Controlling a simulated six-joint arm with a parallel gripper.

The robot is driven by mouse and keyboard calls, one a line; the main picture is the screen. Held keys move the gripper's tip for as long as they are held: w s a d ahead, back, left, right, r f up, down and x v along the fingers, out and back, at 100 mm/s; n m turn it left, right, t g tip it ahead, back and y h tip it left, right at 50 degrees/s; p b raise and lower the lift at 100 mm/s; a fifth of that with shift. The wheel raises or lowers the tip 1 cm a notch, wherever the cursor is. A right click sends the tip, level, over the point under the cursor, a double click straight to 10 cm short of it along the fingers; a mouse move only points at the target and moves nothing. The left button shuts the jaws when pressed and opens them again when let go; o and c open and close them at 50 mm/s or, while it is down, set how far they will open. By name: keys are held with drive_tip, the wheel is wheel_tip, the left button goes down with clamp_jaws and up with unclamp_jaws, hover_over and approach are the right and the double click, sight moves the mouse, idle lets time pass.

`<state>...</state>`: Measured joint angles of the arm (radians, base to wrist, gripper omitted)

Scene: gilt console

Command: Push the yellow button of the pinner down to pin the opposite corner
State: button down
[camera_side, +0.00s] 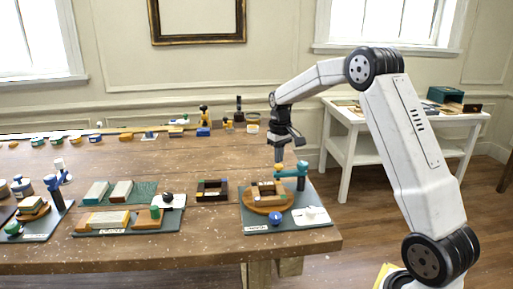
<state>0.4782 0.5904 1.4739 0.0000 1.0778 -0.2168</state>
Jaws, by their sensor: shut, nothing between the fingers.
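The pinner (293,173) is a teal arm on a post at the back right of a grey-blue board (318,231). Its small yellow-orange button (279,166) shows at the arm's left end. My gripper (279,158) points straight down with its shut fingertips right above the button; I cannot tell whether they touch it. Below, a wooden frame (267,188) lies on a round wooden turntable (252,200), with one corner under the pinner. How far the button is pressed is too small to see.
A blue knob (276,217) and a white piece (311,214) sit at the board's front. A dark frame (213,190) lies to the left, beside a board with blocks (108,219). The table's right edge is close to the pinner board.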

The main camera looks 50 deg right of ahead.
drive_tip(key=shift+f, duration=1.2)
idle(0.7)
drive_tip(key=shift+r, duration=3.55)
drive_tip(key=s+a+f+n+t, duration=0.1)
drive_tip(key=s+a+f, duration=0.4)
drive_tip(key=s+a, duration=0.4)
drive_tip(key=s+a+f+n+t, duration=0.1)
drive_tip(key=s+a+f, duration=0.4)
drive_tip(key=a, duration=0.9)
drive_tip(key=s+n, duration=0.1)
drive_tip(key=s, duration=0.2)
drive_tip(key=shift+s+a+f+t, duration=0.3)
drive_tip(key=shift+s+a+f, duration=0.05)
